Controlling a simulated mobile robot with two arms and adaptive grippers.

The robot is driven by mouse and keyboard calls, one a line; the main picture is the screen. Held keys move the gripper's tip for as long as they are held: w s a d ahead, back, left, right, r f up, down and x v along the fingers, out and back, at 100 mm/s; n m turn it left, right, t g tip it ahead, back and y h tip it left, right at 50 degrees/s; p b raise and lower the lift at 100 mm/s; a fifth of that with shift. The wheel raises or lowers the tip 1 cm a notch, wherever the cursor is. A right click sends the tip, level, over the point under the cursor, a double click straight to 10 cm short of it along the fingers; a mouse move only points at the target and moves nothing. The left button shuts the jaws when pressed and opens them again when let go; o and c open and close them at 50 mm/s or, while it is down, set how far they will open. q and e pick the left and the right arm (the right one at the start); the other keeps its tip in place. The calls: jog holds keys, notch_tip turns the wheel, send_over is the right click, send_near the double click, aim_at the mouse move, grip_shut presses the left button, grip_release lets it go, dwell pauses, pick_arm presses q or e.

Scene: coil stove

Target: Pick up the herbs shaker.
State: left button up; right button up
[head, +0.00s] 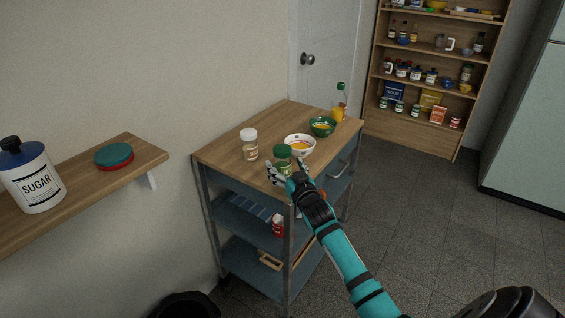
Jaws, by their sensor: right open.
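The herbs shaker, a jar with a green lid and greenish contents (283,153), stands upright on the wooden top of the cart (231,152), near its front edge. My right gripper (287,172) is open at the shaker, with its fingers to either side of the lower part and hiding some of it. I cannot tell whether the fingers touch it. My left gripper is not in view.
A white-lidded jar (250,145) stands to the left of the shaker. A white bowl (300,144) and a green bowl (322,126) sit close behind it. A yellow cup (338,114) stands at the far corner. A wall shelf (142,157) is at left.

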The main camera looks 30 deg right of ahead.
aim_at(286, 166)
jog(key=x, duration=0.3)
jog(key=shift+w+d+f, duration=0.1)
jog(key=shift+f, duration=0.05)
jog(key=c, duration=1.3)
